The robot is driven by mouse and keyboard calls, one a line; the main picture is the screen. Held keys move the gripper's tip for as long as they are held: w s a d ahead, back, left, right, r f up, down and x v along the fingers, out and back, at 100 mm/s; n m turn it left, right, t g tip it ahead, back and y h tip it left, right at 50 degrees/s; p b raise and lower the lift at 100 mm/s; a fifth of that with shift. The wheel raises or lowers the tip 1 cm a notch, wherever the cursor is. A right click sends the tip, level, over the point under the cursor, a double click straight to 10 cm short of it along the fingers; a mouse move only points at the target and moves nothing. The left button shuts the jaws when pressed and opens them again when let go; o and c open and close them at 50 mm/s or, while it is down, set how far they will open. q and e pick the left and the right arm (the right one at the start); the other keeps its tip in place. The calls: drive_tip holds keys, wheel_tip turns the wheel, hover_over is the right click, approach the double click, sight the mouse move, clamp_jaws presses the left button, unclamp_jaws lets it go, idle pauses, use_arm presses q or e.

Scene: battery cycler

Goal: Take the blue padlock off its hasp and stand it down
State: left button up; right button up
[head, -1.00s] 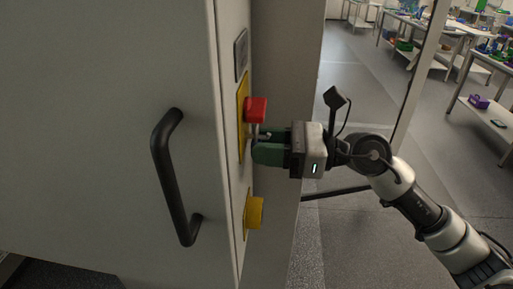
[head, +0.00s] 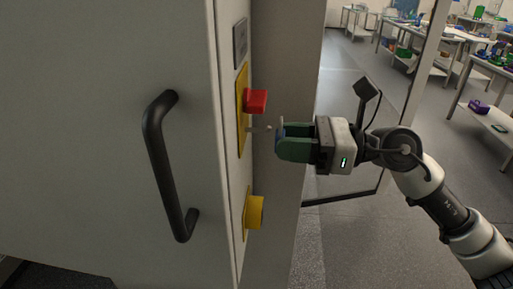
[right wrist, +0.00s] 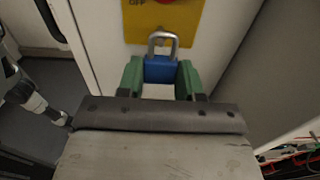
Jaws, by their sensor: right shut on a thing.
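My right gripper (head: 281,143) is shut on the blue padlock, its green fingers on either side of the body. In the right wrist view the blue padlock (right wrist: 160,70) sits between the fingertips with its grey metal shackle upward, in front of a yellow plate (right wrist: 184,32). In the head view the fingers hide most of the padlock. A small metal piece, seemingly the hasp, (head: 260,129) sticks out from the yellow plate below the red knob (head: 257,101). A gap shows between the plate and my fingers. My left gripper is not in view.
A grey cabinet door with a black handle (head: 167,168) fills the left. A yellow knob (head: 254,212) is on the panel lower down. Tables with coloured items stand at the back right. Open floor lies behind my right arm.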

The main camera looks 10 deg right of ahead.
drive_tip(key=b+v, duration=0.2)
drive_tip(key=v, duration=0.1)
drive_tip(key=shift+s+d+b, duration=0.1)
drive_tip(key=shift+b, duration=0.2)
idle(0.3)
idle(0.5)
